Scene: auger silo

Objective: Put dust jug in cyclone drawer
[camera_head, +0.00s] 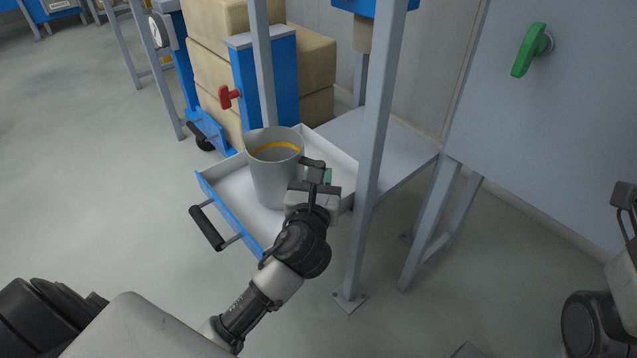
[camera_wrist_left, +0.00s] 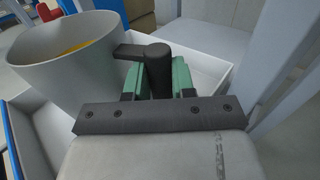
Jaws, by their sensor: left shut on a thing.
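The dust jug (camera_head: 273,180) is a grey, open-topped bucket with a yellow band inside. It stands upright within the outline of the cyclone drawer (camera_head: 228,212), a pulled-out white tray with a blue front and black handle. I cannot tell whether its base touches the drawer floor. My left gripper (camera_head: 318,178) is shut on the jug's dark handle, at the jug's right side. In the left wrist view, the green finger pads (camera_wrist_left: 160,82) flank the handle, and the jug (camera_wrist_left: 72,68) is at left. My right arm is at the right edge, its gripper cut off.
A grey post (camera_head: 372,150) stands just right of the drawer. A grey shelf (camera_head: 385,148) lies behind it. Stacked tan sacks (camera_head: 215,75) and a blue column with a red handle (camera_head: 229,97) are behind the drawer. A panel with a green handle (camera_head: 530,50) is at right.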

